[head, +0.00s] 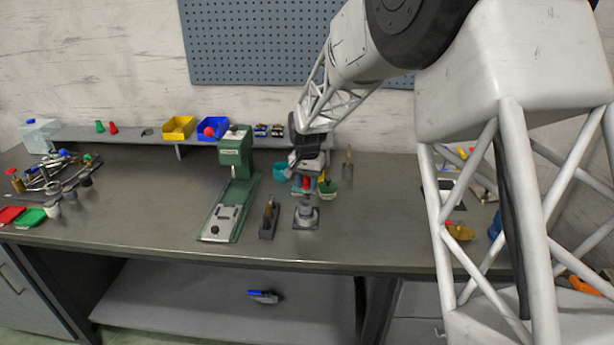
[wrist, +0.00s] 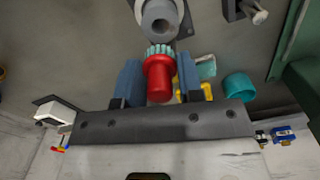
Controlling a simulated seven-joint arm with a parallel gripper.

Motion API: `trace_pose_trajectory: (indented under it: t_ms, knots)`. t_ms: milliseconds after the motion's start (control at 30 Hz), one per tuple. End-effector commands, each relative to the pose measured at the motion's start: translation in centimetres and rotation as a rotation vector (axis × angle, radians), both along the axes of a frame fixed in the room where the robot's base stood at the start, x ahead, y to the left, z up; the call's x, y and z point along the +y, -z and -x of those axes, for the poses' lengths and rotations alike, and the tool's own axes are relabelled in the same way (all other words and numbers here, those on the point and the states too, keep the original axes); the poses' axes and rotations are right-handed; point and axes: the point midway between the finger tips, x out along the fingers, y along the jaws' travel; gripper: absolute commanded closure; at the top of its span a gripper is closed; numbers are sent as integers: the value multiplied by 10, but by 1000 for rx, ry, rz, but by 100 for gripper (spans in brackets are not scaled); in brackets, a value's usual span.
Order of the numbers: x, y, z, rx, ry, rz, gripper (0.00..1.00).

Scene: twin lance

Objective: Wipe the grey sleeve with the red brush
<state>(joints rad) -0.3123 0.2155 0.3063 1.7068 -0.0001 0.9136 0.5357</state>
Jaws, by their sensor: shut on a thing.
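My gripper (wrist: 160,68) is shut on the red brush (wrist: 160,82), which sits between its two blue fingers in the wrist view. The brush's pale teal bristles (wrist: 158,50) point toward the grey sleeve (wrist: 160,18). The sleeve is a hollow cylinder on a wider base. In the head view the sleeve (head: 306,211) stands upright on the bench near its front edge. My gripper (head: 304,178) is just above it, with the red brush (head: 306,184) partly hidden. I cannot tell whether the bristles touch the sleeve.
A green press (head: 235,160) stands to the left, with a small dark holder (head: 268,220) between it and the sleeve. A teal cup (head: 281,171) and a green cup (head: 328,190) stand close behind. Yellow (head: 179,127) and blue (head: 212,127) bins sit at the back.

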Motion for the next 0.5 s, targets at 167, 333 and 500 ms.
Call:
trace_pose_trajectory:
  t_ms: [167, 333, 500]
  knots:
    - [0, 17, 0, 1, 0, 1, 84]
    - [0, 32, 0, 0, 0, 0, 84]
    - [5, 45, -1, -2, -1, -1, 86]
